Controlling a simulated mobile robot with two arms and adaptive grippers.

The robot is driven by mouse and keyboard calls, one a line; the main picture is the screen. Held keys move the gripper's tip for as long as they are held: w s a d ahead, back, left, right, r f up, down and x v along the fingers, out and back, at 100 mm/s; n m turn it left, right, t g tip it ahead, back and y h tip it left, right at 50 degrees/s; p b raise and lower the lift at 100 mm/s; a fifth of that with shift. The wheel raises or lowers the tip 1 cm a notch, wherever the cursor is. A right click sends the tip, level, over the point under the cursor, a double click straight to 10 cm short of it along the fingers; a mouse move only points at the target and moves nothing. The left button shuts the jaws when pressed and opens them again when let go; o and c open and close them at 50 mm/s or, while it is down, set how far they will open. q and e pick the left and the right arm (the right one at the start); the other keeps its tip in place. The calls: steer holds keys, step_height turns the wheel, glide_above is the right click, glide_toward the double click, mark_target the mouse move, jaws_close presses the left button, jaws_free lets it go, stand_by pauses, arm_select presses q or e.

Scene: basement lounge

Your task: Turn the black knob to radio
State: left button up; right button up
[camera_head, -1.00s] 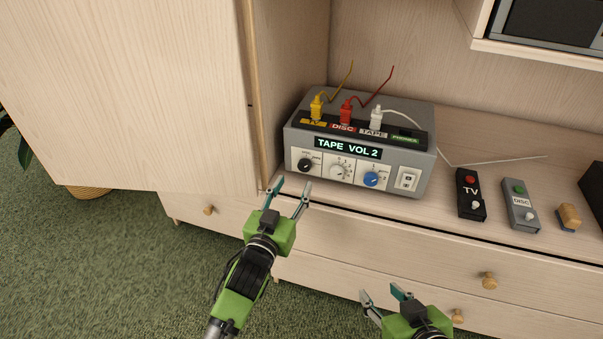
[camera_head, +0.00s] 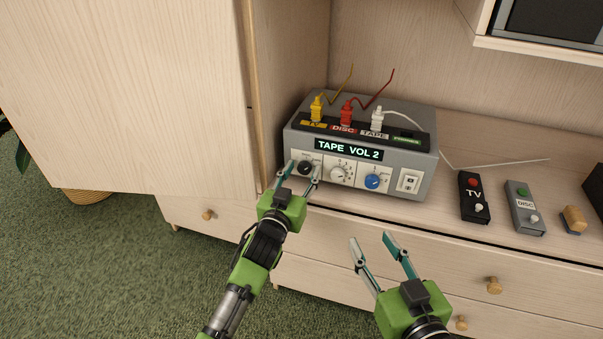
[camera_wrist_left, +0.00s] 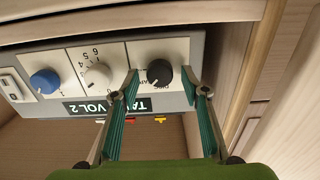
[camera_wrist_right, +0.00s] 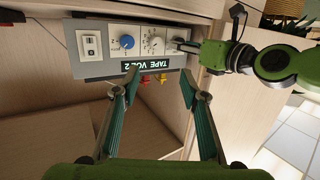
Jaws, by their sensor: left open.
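The grey audio box (camera_head: 420,165) stands on the cabinet shelf, and its display (camera_head: 348,149) reads "TAPE VOL 2". The black knob (camera_head: 305,168) is at the left of its front panel, beside a white knob (camera_head: 338,173) and a blue knob (camera_head: 372,181). My left gripper (camera_head: 304,172) is open, its fingers on either side of the black knob. In the left wrist view the black knob (camera_wrist_left: 159,72) sits between the fingertips; contact cannot be told. My right gripper (camera_head: 372,243) is open and empty in front of the drawers, lower right of the box.
Yellow, red and white plugs stand on the box top. A black TV remote (camera_head: 472,196), a grey DISC remote (camera_head: 523,208) and a small wooden-topped item (camera_head: 574,219) lie to the right. A cabinet door (camera_head: 130,95) stands left of the box.

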arm_select(q)
steer(key=c, duration=1.1)
arm_select(e)
steer(key=shift+f, duration=0.1)
arm_select(q)
steer(key=shift+m+p, duration=0.8)
steer(key=shift+m, duration=0.4)
steer(key=m+p, duration=0.1)
steer(key=m, duration=0.3)
steer(key=shift+s+d, duration=0.1)
steer(key=shift+f+m, duration=0.1)
steer(key=shift+m, duration=1.2)
arm_select(e)
steer(key=s+d+f+g+h, duration=0.2)
steer(key=s+d+f+g, duration=0.2)
steer(key=s+f+g, duration=0.4)
steer(key=shift+s+d+f, duration=0.2)
steer(key=shift+s+f, duration=0.95)
steer(key=shift+f, duration=1.3)
arm_select(q)
steer(key=o, duration=1.1)
